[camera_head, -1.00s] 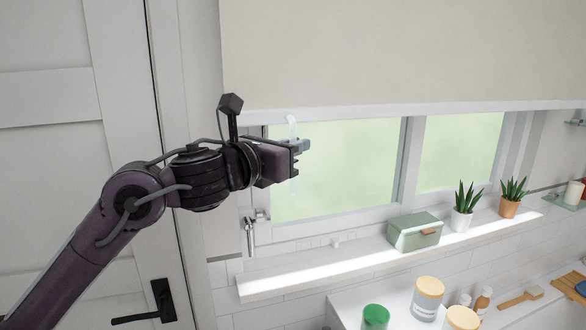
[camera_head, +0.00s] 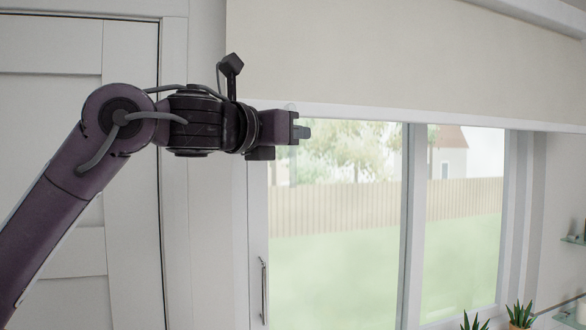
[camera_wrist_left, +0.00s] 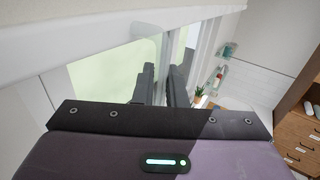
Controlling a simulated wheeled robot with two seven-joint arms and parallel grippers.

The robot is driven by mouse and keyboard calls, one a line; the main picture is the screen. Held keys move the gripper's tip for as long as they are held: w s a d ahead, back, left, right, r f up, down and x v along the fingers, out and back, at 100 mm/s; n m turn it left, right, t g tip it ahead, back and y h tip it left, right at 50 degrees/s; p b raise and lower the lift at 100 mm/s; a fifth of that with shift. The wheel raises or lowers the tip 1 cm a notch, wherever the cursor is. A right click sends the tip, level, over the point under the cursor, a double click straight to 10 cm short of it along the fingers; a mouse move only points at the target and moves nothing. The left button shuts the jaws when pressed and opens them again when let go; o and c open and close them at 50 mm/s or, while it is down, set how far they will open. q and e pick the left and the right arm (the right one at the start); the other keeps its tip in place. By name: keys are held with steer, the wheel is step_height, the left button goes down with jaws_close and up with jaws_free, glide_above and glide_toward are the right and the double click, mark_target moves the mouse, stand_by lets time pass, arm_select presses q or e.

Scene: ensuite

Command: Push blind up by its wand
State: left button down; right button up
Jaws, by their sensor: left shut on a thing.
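The beige roller blind (camera_head: 400,60) covers the upper part of the window, and its white bottom bar (camera_head: 440,119) spans above the glass. My left gripper (camera_head: 302,132) is at the left end of the window, just below this bar, and is shut on the thin, translucent wand. Only a faint rounded bit of the wand (camera_head: 290,106) shows above the fingers; the rest is hard to see against the bright glass. The fingers also show in the left wrist view (camera_wrist_left: 163,74), close together near the pale bar (camera_wrist_left: 110,22). My right gripper is not in view.
The window frame has an upright divider (camera_head: 412,220) and a slim handle (camera_head: 263,290) low on the left. Two potted plants (camera_head: 520,315) stand at the bottom right. Glass shelves (camera_head: 572,240) are at the right wall. A white panelled door (camera_head: 60,60) is behind my left arm.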

arm_select(q)
steer(key=shift+r, duration=1.45)
steer(key=c, duration=1.6)
jaws_free()
steer(key=shift+f, duration=0.1)
steer(key=b+v, duration=0.4)
steer(key=v, duration=0.4)
